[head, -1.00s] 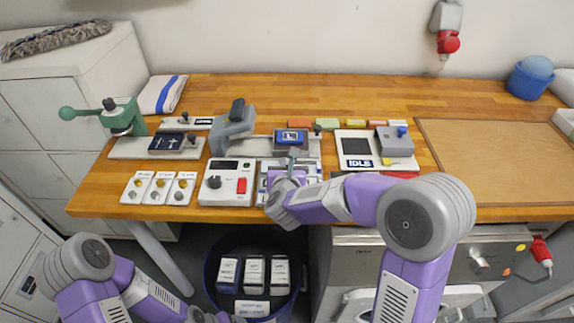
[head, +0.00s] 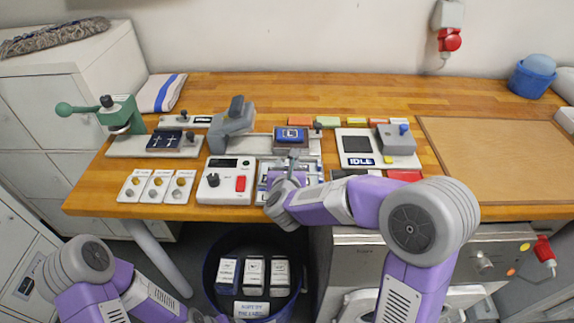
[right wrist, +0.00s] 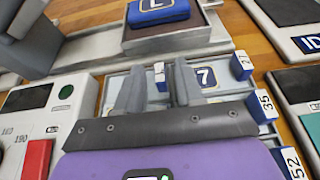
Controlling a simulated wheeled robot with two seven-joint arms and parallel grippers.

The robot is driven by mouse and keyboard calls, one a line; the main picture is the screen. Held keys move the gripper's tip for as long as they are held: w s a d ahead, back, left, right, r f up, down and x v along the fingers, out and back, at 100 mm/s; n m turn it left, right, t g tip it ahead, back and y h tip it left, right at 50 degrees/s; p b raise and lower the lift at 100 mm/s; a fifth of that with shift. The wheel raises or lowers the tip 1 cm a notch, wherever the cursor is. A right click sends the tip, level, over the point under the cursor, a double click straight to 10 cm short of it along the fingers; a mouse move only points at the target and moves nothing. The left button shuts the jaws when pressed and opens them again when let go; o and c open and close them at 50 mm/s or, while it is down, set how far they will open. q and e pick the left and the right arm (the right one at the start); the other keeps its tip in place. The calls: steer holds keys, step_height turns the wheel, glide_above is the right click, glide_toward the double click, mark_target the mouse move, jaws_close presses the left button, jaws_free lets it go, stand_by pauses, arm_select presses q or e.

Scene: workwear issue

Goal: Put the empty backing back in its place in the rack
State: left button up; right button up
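A blue label with a 7 lies just right of my fingers. My right gripper (right wrist: 158,88) is low over the rack, its two grey fingers apart. A small white-and-blue piece shows between the fingertips, with a gap beside it. In the head view my right gripper (head: 291,165) covers much of the rack. I cannot surely pick out the empty backing. My left gripper (head: 208,318) is low at the bottom edge, mostly cut off.
A blue L piece (head: 291,134) sits on a carriage behind the rack. A white control box (head: 227,181) stands left, a pad marked IDLE (head: 357,144) right. A green press (head: 122,115) is far left. A bin (head: 209,272) stands below the front edge.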

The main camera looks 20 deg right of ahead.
steer(key=shift+r, duration=0.1)
steer(key=shift+r+p, duration=0.2)
steer(key=shift+p, duration=0.25)
steer(key=shift+s+r+p, duration=0.1)
steer(key=shift+r+p, duration=0.55)
steer(key=shift+p, duration=0.2)
steer(key=v, duration=1)
steer(key=shift+s+a+f+p, duration=0.15)
steer(key=shift+s+p, duration=0.15)
steer(key=shift+p, duration=0.1)
steer(key=shift+s+a, duration=0.1)
steer(key=shift+s, duration=0.4)
